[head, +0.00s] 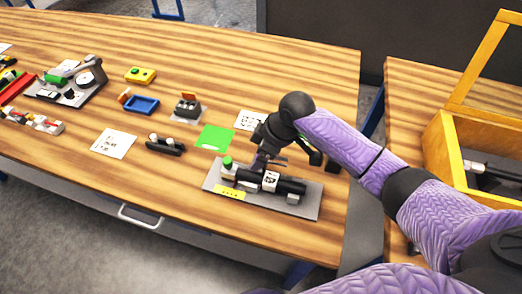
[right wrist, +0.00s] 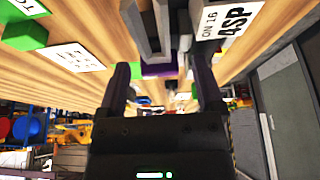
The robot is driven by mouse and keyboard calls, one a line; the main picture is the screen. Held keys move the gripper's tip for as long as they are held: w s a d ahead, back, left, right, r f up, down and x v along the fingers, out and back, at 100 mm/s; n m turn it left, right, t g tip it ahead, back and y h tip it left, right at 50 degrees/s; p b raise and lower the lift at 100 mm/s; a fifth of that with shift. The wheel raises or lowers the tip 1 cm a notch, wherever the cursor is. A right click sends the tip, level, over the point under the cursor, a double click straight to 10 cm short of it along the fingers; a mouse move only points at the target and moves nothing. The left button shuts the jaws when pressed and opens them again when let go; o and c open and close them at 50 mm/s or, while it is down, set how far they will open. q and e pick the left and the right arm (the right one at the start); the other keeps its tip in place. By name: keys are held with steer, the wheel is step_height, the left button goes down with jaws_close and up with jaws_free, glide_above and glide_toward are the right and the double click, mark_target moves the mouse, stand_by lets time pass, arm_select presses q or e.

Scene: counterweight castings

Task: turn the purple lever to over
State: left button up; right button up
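The fixture is a grey plate (head: 312,206) with a black cylinder (head: 290,186) lying along it, a green-topped white post (head: 227,163) and a yellow label (head: 229,193). My right gripper (head: 264,158) is above the back of the fixture, pointing down, and partly hides it. In the right wrist view its two fingers (right wrist: 162,75) are apart. A dark purple part (right wrist: 158,70), probably the lever, shows between and beyond the fingertips. I cannot tell whether the fingers touch it. The lever's setting cannot be read. My left gripper is not in view.
A green square (head: 215,138) and a printed white card (head: 249,120) lie behind the fixture. A black part (head: 165,145) and another card (head: 113,143) are to its left. A yellow-framed box (head: 447,150) stands on the right-hand table.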

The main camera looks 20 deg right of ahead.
jaws_close()
steer(key=shift+r+m+p, duration=0.15)
steer(key=shift+m+p, duration=0.15)
steer(key=shift+p, duration=0.3)
steer(key=m+t+h+p, duration=0.1)
steer(key=m+p, duration=0.2)
steer(key=p, duration=0.1)
steer(key=m+h+p, duration=0.1)
steer(key=m+p, duration=0.3)
steer(key=p, duration=0.1)
steer(key=shift+a+r+t, duration=0.1)
steer(key=shift+a+t, duration=0.1)
steer(key=shift+t, duration=0.2)
steer(key=shift+m+h+p, duration=0.4)
steer(key=shift+m+p, duration=0.2)
steer(key=shift+m, duration=0.4)
steer(key=m+h+p, duration=0.1)
steer(key=m, duration=0.1)
steer(key=shift+m, duration=0.4)
steer(key=shift+a+f+m+h, duration=0.15)
steer(key=shift+m+h, duration=0.45)
steer(key=shift+m, duration=0.6)
steer(key=shift+m+h, duration=0.5)
steer(key=shift+m, duration=1)
steer(key=shift+b, duration=0.3)
